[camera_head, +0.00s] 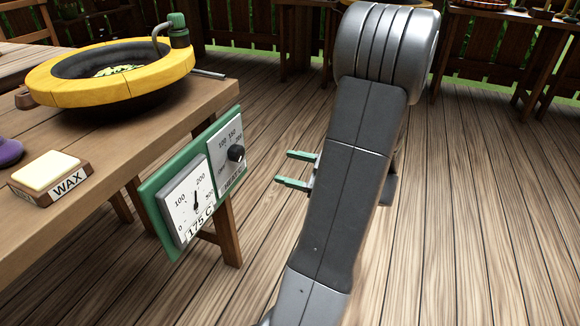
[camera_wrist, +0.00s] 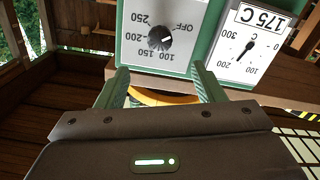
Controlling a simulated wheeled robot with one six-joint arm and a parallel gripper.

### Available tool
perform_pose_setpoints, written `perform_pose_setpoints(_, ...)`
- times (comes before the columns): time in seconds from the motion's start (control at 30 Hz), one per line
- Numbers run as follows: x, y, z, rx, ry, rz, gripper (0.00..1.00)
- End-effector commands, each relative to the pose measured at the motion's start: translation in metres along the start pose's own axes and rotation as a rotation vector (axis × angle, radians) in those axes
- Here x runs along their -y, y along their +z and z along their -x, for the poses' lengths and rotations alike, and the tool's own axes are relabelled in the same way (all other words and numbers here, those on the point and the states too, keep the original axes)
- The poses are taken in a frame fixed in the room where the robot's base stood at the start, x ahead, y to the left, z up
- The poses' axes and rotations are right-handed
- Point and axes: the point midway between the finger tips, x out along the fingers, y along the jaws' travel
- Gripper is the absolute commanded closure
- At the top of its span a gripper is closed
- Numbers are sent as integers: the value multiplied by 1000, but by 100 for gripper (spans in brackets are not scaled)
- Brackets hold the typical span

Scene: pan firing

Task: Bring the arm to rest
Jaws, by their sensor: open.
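My gripper (camera_head: 293,169) is open and empty, with two green fingers pointing left toward the table's front edge. In the wrist view the open fingers (camera_wrist: 160,75) show apart, with the control panel beyond them. The green-framed panel hangs at the table's edge. It carries a dial with a dark knob (camera_head: 236,153) and a temperature gauge (camera_head: 190,205) labelled 175 C. The knob also shows in the wrist view (camera_wrist: 160,38), clear of the fingers. My grey arm stands upright in the middle of the head view.
The wooden table (camera_head: 120,165) on the left bears a yellow-rimmed pan (camera_head: 165,72) with a green burner fitting, a WAX block (camera_head: 50,172) and a purple object (camera_head: 9,152). The plank floor to the right (camera_head: 480,210) is clear. Other tables and a fence stand at the back.

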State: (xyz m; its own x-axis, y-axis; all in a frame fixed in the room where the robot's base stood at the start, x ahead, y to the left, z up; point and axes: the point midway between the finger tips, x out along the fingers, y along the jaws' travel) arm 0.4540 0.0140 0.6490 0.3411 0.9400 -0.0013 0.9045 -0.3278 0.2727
Motion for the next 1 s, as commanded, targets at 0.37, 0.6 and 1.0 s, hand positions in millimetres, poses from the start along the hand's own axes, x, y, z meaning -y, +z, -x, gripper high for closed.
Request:
perform_pose_setpoints(0.37,1,1,-31,-1,-4,1,38)
perform_pose_setpoints(0.6,1,1,-73,-2,-4,1,38)
perform_pose_setpoints(1.0,0,0,-129,-2,-2,1,38)
